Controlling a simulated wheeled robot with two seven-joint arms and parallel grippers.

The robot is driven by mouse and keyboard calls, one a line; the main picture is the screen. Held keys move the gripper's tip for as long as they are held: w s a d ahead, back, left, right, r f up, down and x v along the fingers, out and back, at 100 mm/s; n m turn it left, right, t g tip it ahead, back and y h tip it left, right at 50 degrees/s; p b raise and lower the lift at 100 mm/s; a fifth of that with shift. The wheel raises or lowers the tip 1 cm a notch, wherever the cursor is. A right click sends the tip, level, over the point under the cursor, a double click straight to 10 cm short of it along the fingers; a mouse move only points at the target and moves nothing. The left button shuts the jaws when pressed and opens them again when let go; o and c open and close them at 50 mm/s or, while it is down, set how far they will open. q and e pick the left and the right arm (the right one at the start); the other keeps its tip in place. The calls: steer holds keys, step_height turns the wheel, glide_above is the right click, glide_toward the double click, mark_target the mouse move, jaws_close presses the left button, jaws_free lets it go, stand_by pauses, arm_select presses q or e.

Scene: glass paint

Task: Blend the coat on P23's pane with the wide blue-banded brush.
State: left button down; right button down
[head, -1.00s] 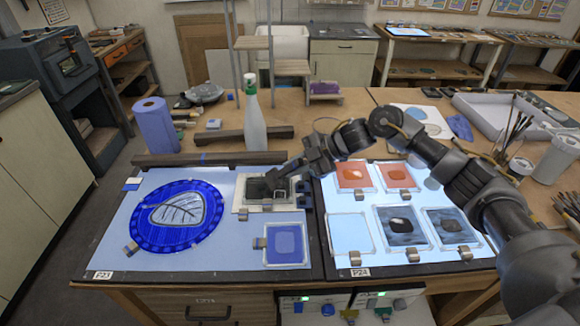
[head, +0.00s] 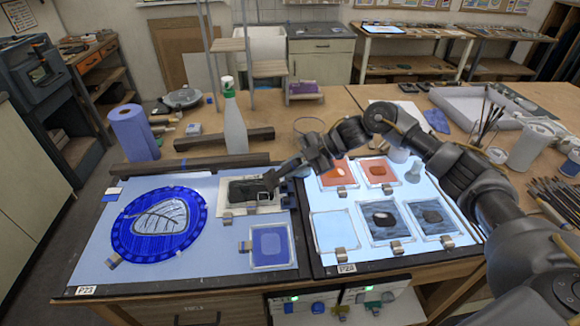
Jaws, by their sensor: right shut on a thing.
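The P23 board (head: 95,255) is the pale blue light table on the left, with its P23 label at the front left corner. A small pane with a dark grey coat (head: 241,191) lies on a white sheet at its right back. A round blue pane (head: 122,235) with a pale leaf lies left of it, and a square blue pane (head: 270,246) lies in front. My right gripper (head: 270,182) is over the right part of the dark pane, shut on what looks like the brush, mostly hidden by the fingers. Whether it touches the coat cannot be told. My left gripper is out of view.
The P24 board (head: 326,262) on the right holds orange and grey-blue panes held by clips. A green-topped bottle (head: 234,122), a dark bar (head: 190,143) and a blue paper roll (head: 134,133) stand behind. Brushes in a jar (head: 487,130) stand at the right.

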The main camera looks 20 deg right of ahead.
steer(key=shift+r+p, duration=0.55)
steer(key=shift+r, duration=0.1)
steer(key=shift+w+f, duration=0.1)
steer(key=shift+w, duration=0.05)
steer(key=w+b, duration=0.1)
steer(key=w, duration=0.1)
steer(key=w+d+b, duration=0.1)
steer(key=w+b, duration=0.1)
steer(key=shift+w+d, duration=0.1)
steer(key=shift+w, duration=0.15)
steer(key=shift+f, duration=0.25)
steer(key=shift+f+b, duration=0.25)
steer(key=shift+b, duration=0.05)
stand_by(0.6)
